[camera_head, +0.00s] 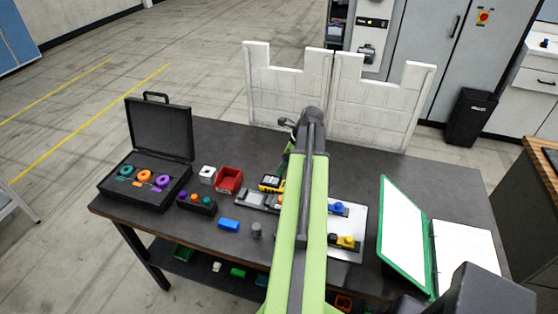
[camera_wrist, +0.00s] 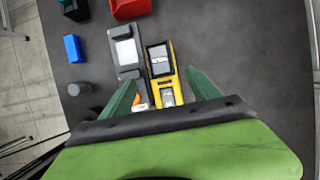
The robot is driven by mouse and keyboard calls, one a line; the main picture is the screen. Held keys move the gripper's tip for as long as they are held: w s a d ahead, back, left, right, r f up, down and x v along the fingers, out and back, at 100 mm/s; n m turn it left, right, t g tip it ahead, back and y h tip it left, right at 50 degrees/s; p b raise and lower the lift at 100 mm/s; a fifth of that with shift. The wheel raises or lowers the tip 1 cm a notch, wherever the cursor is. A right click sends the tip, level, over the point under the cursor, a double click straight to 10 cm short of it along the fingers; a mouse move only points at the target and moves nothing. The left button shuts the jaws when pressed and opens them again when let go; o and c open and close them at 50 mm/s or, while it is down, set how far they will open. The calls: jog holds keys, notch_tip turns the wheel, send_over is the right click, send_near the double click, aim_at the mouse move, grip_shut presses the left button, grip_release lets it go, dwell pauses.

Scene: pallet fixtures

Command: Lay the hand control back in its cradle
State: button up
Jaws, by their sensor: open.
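The hand control is a yellow and black device (camera_wrist: 159,60) with a dark screen. It lies on the table beside a long dark grey unit with a light panel (camera_wrist: 124,50), which looks like the cradle. In the head view the control (camera_head: 270,183) is just behind the grey unit (camera_head: 243,199), partly hidden by my arm. My gripper (camera_wrist: 160,79) is open, with its green fingers spread on either side of the control's lower part. The left finger overlaps the grey unit in the picture. I cannot tell whether either finger touches anything. An orange piece and a white piece show near the left finger.
A red bin (camera_head: 229,178), a white block (camera_head: 207,174), a blue block (camera_head: 228,225) and a grey cylinder (camera_head: 256,230) stand to the left. A black case (camera_head: 127,196) is further left. White panels (camera_head: 378,100) stand behind the table.

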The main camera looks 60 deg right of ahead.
jog(key=shift+s+r, duration=0.15)
jog(key=shift+r, duration=0.15)
